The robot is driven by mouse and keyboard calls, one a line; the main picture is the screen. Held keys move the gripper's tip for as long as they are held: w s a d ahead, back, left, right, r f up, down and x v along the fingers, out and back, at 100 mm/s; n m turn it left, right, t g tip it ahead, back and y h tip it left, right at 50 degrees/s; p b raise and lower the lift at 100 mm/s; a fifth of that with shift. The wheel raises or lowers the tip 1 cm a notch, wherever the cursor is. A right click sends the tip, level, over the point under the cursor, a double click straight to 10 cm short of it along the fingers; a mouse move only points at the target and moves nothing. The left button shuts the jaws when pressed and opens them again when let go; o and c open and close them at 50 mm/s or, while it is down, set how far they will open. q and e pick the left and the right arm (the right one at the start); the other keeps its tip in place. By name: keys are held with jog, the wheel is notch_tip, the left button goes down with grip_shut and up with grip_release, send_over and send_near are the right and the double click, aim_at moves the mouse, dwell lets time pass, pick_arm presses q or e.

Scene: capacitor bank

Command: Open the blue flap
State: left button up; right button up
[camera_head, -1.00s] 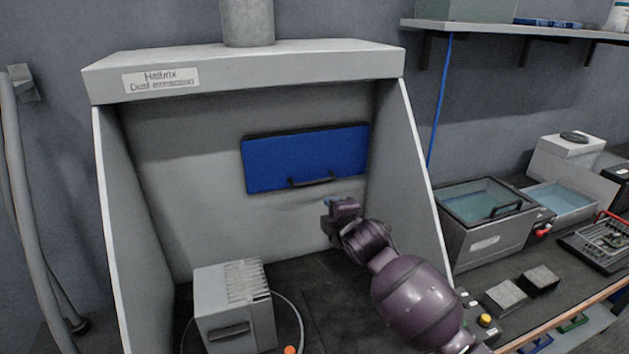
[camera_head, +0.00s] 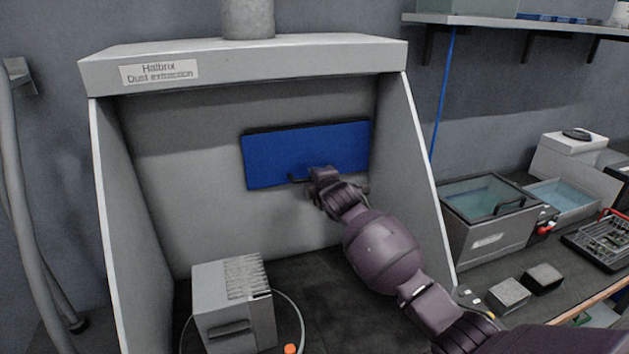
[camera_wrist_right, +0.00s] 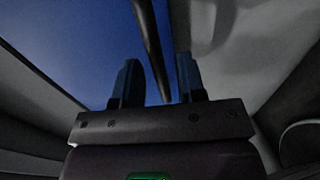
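The blue flap (camera_head: 280,155) is a wide panel on the back wall of the dust extraction hood, lying flat against the wall. Its dark bar handle (camera_head: 296,180) runs along the lower edge and is partly hidden by my right gripper (camera_head: 316,174). In the right wrist view, the flap (camera_wrist_right: 70,45) fills the upper left and the handle (camera_wrist_right: 150,40) runs down towards the gap between the fingers. My right gripper (camera_wrist_right: 160,80) is open there, with a finger on either side of the handle's line; I cannot tell if they touch it. My left gripper is not in view.
The hood's side walls (camera_head: 425,185) and top (camera_head: 250,65) frame the space around my right arm. A grey box with fins (camera_head: 235,300) stands on the hood floor at left. A water bath (camera_head: 490,215) and small blocks (camera_head: 510,293) stand on the bench at right.

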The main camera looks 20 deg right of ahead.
jog(key=shift+w+f, duration=0.1)
jog(key=shift+w, duration=0.55)
grip_shut()
